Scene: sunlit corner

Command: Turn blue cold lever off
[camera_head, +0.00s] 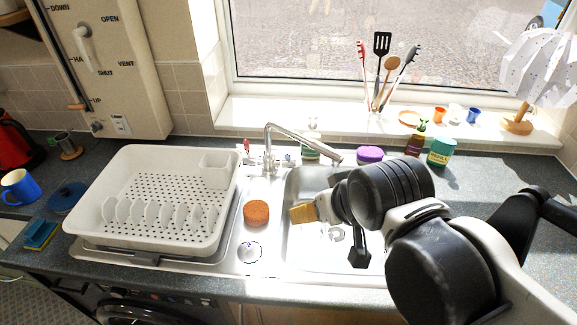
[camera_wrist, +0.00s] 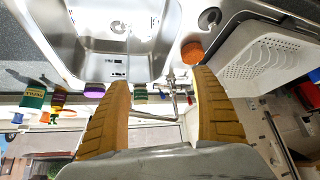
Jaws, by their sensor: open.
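The chrome tap (camera_head: 269,150) stands behind the sink, its spout reaching right over the basin. A small red lever (camera_head: 247,146) shows at its left side. The blue cold lever (camera_head: 288,159) seems to be the small bluish part at its right side; its exact position is too small to tell. My gripper (camera_head: 303,214) is over the basin, in front of and below the tap spout. In the wrist view, my gripper (camera_wrist: 160,82) has its two tan fingers wide apart with nothing between them.
A white dish rack (camera_head: 150,240) stands left of the sink (camera_head: 310,262). An orange sponge (camera_head: 256,212) lies between them. A purple sponge (camera_head: 369,154), a brown bottle (camera_head: 416,140) and a green tub (camera_head: 441,152) stand behind the basin. A utensil holder (camera_head: 376,112) is on the sill.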

